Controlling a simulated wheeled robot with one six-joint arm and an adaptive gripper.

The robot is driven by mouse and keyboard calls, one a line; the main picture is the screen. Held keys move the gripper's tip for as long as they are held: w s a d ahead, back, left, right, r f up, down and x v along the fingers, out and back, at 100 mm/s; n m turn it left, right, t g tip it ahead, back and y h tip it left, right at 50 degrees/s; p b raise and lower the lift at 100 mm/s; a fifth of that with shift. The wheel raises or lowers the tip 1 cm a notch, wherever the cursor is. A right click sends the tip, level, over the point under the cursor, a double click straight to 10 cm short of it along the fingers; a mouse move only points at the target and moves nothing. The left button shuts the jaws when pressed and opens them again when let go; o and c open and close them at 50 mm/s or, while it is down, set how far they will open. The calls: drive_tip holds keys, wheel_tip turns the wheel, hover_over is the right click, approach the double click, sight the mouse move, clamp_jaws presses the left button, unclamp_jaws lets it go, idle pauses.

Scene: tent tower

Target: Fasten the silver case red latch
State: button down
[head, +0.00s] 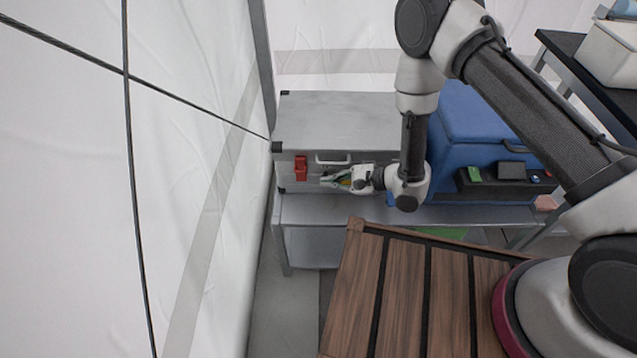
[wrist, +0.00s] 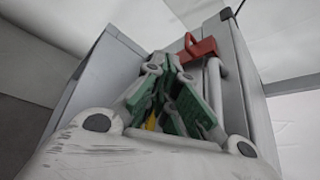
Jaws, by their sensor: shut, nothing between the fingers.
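The silver case (head: 345,118) stands on a grey shelf table against the tent wall, with its lid down. Its red latch (head: 301,167) is on the left part of the front face. The latch also shows in the wrist view (wrist: 197,48), beyond my fingertips. A pale handle (head: 333,159) is right of the latch. My gripper (head: 326,180) is shut and empty, in front of the case, to the right of the latch and a little lower. In the wrist view my gripper (wrist: 168,68) points toward the latch, apparently apart from it. I cannot tell whether the latch is fastened.
A blue cooler box (head: 465,125) stands right of the case, with a dark panel (head: 510,183) on its front. The grey table (head: 310,209) bears both. A wooden slatted surface (head: 400,300) is in front. The tent wall (head: 130,220) closes the left side.

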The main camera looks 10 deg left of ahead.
drive_tip(key=v, duration=0.6)
drive_tip(key=shift+d, duration=0.25)
drive_tip(key=shift+w, duration=0.1)
